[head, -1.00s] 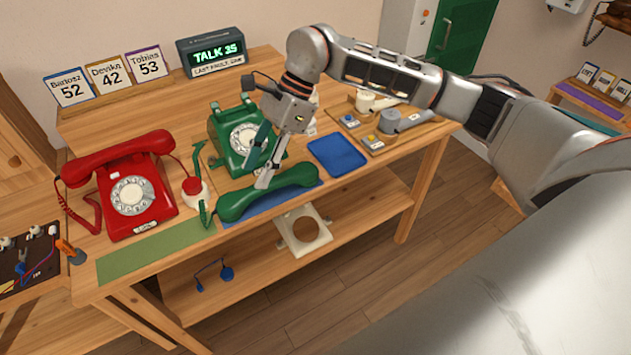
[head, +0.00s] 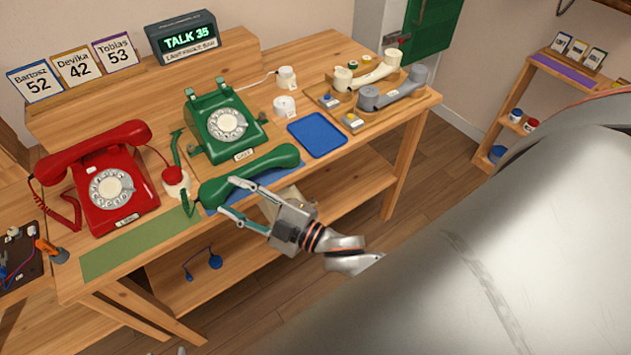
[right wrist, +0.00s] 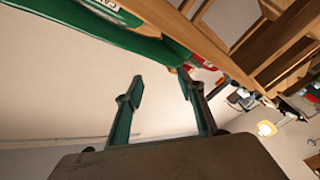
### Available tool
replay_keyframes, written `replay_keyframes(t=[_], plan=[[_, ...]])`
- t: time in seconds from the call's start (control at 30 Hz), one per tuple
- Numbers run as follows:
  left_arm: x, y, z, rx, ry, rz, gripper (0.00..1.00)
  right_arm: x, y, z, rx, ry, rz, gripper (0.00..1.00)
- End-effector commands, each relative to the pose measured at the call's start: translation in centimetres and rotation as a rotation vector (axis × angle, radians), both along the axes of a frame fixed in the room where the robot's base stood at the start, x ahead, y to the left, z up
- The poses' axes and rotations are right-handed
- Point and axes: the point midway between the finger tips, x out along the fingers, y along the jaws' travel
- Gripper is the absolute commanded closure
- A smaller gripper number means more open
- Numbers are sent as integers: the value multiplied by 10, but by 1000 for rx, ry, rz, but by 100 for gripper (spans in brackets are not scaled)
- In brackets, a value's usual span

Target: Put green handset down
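The green handset (head: 250,174) lies on the blue mat (head: 262,185) at the front edge of the table, in front of the green dial phone (head: 224,122), whose cradle is empty. My right gripper (head: 226,196) reaches in from the front, its fingers spread by the handset's near side and left end. In the right wrist view its fingers (right wrist: 160,80) are apart with nothing between them, and the green handset (right wrist: 125,38) passes beyond their tips. I cannot tell whether a finger touches it.
A red phone (head: 110,185) stands left, behind a bare green mat (head: 140,243). A blue tray (head: 317,135) is empty at right. Beyond it, a wooden board (head: 352,128) carries cream and grey handsets. A lit sign (head: 183,40) reads "TALK 35". A lower shelf sits under the tabletop.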

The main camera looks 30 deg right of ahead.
Motion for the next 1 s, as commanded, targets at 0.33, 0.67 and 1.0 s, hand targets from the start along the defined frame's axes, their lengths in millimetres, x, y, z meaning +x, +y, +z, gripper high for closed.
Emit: replay_keyframes(t=[0.33, 0.67, 1.0], plan=[[0, 0, 0, 0, 0, 0, 60, -114, -85, -182, 301, 718, -349, 61], [0, 0, 0, 0, 0, 0, 60, -157, -100, -218, 368, 878, -433, 61], [0, 0, 0, 0, 0, 0, 60, -156, -99, -217, 366, 874, -431, 61]])
